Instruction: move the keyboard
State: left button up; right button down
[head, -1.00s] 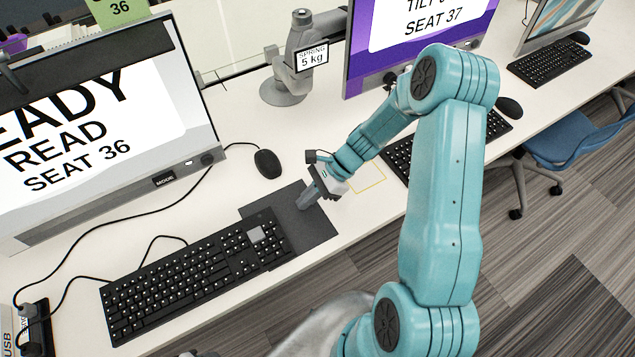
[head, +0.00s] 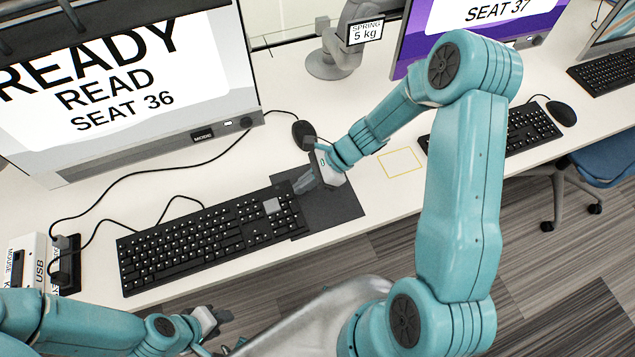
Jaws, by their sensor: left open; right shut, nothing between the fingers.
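The black keyboard (head: 190,247) lies flat on the white desk in front of the seat 36 monitor. Its right end rests on a dark mat (head: 337,205), and a small grey square (head: 271,205) sits on its upper right keys. My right gripper (head: 303,183) is shut and empty, low over the mat beside the keyboard's upper right corner. I cannot tell whether it touches the keyboard. My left gripper (head: 216,322) is open and empty, in front of the desk's near edge, below the keyboard in the picture.
A black mouse (head: 303,134) lies behind the mat, its cable running left. The seat 36 monitor (head: 130,150) stands behind the keyboard. A box and a dark USB hub (head: 67,263) stand at left. A yellow outline (head: 401,163) marks bare desk right of the mat. Another keyboard (head: 530,130) lies further right.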

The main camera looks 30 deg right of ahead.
aim_at(273, 197)
jog(key=a, duration=0.2)
jog(key=w+a+b, duration=0.1)
jog(key=a, duration=0.2)
jog(key=shift+w+a+f+b, duration=0.2)
jog(key=shift+w+a+b, duration=0.1)
jog(key=shift+a, duration=0.05)
jog(key=shift+w+a+r, duration=0.1)
jog(key=shift+w+a, duration=0.05)
jog(key=shift+a, duration=0.15)
pick_arm(q)
notch_tip(273, 197, down, 2)
jog(key=shift+f, duration=0.25)
pick_arm(e)
jog(key=shift+d, duration=0.1)
